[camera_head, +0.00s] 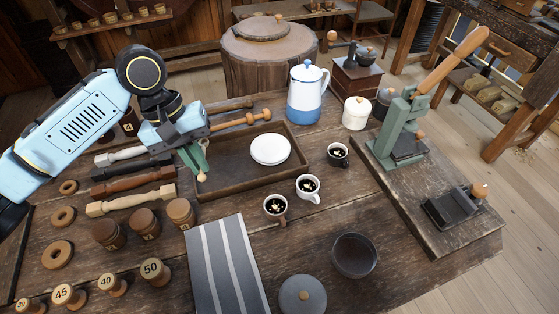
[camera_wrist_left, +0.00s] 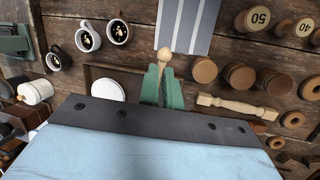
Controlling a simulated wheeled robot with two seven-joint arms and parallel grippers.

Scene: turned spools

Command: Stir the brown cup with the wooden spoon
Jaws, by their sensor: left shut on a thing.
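The wooden spoon (camera_head: 201,177) is held by my left gripper (camera_head: 193,157), whose green fingers are shut on it. Its pale rounded end points down over the left part of the wooden tray. In the left wrist view the spoon (camera_wrist_left: 166,53) sticks out between the fingers (camera_wrist_left: 162,87); the rest of it is hidden. The brown cup (camera_head: 275,206) stands upright on the table in front of the tray, to the right of the gripper and apart from it, with dark liquid and pale bits inside. My right gripper is not in view.
A white cup (camera_head: 308,190) and a black cup (camera_head: 338,155) stand right of the brown cup. A white dish (camera_head: 270,149) lies in the tray (camera_head: 222,188). A striped mat (camera_head: 226,265), a dark bowl (camera_head: 354,255) and wooden spools (camera_head: 131,207) surround them.

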